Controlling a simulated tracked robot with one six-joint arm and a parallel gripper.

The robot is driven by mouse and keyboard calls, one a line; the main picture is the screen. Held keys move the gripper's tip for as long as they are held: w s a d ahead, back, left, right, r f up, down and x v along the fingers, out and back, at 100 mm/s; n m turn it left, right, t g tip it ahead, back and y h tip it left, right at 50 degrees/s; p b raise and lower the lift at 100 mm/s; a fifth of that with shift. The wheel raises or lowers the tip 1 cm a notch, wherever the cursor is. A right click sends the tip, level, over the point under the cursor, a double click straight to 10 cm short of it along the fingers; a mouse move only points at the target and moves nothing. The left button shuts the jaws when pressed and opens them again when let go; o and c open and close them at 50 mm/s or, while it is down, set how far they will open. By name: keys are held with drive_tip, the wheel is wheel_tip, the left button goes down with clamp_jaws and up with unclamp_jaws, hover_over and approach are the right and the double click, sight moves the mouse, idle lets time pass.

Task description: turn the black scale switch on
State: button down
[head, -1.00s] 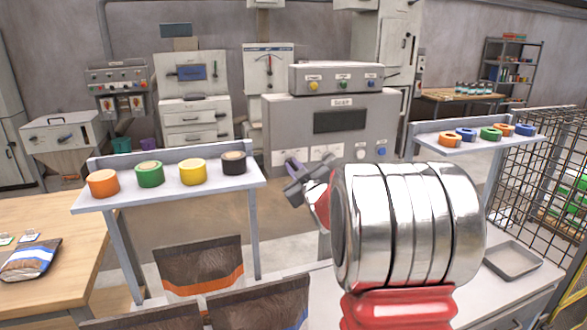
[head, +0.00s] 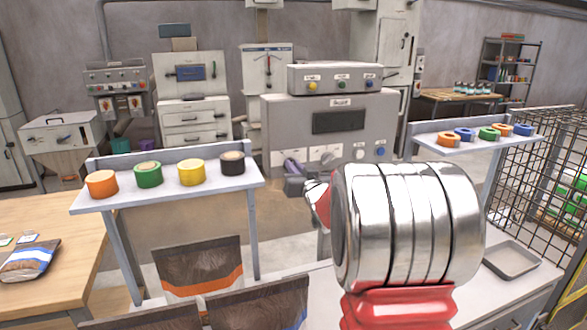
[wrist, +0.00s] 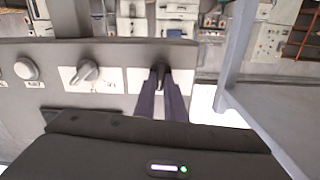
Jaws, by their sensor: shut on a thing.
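The black scale switch (wrist: 161,77) sits on a white plate on the grey scale machine (head: 273,120). In the wrist view its dark handle shows between the tips of my two purple-grey fingers. My gripper (wrist: 161,84) is shut on it. In the wrist view the handle points roughly up and down in the picture. In the head view my gripper (head: 290,165) is at the lower left of the machine's front, and it hides the switch there. The plate's markings are too blurred to read.
Beside the switch are a grey rotary knob (wrist: 87,72) and a round button (wrist: 27,70). A shelf with tape rolls (head: 165,190) stands to the left in the head view. A second shelf (head: 470,143) is at the right. Bags (head: 200,265) stand in front.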

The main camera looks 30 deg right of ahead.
drive_tip(key=m, duration=0.4)
drive_tip(key=shift+d+f+m, duration=0.15)
drive_tip(key=shift+m, duration=0.25)
drive_tip(key=c, duration=1.8)
unclamp_jaws()
drive_tip(key=shift+s, duration=0.1)
drive_tip(key=v, duration=1.3)
drive_tip(key=shift+s, duration=0.35)
